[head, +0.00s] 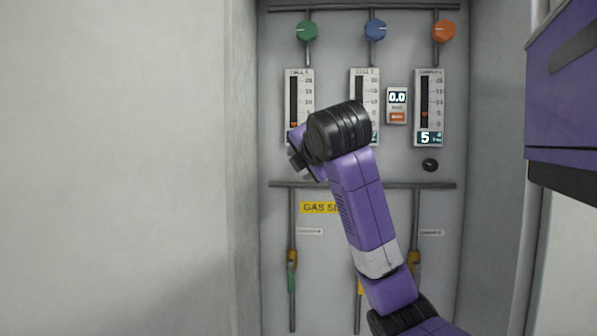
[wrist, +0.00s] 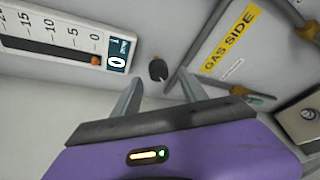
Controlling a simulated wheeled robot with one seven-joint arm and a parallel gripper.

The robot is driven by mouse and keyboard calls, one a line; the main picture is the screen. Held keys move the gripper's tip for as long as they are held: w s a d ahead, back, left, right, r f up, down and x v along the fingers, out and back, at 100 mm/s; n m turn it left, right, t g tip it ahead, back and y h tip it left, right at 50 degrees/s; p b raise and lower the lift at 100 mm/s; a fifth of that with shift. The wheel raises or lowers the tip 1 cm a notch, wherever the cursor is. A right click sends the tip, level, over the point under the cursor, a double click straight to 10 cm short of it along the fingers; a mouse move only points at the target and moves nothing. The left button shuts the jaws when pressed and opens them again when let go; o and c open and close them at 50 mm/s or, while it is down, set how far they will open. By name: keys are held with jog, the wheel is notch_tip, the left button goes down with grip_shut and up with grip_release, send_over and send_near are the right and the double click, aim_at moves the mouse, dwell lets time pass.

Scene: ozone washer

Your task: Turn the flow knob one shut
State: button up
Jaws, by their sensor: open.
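A small black knob (wrist: 158,68) sits on the grey panel below a flow gauge in the wrist view, taken as flow knob one. The gauge's display (wrist: 118,54) reads 0. My gripper (wrist: 160,84) is open, its two fingers pointing at the panel on either side of the knob's line; whether the tips reach the knob's depth is unclear. In the head view my arm hides this knob and my fingers below the left gauge (head: 299,90). A similar black knob (head: 430,165) shows below the right gauge (head: 429,100), whose display reads 5.
Green (head: 307,31), blue (head: 375,30) and orange (head: 443,31) knobs sit above the gauges. A small 0.0 readout (head: 397,105) sits between gauges. Below are pipes with valve handles (head: 292,260) and a yellow GAS SIDE label (wrist: 231,38). A plain wall (head: 120,160) stands at the left.

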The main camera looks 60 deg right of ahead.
jog(key=v, duration=0.3)
jog(key=shift+s+a+b, duration=0.15)
jog(key=shift+b, duration=0.15)
dwell(0.4)
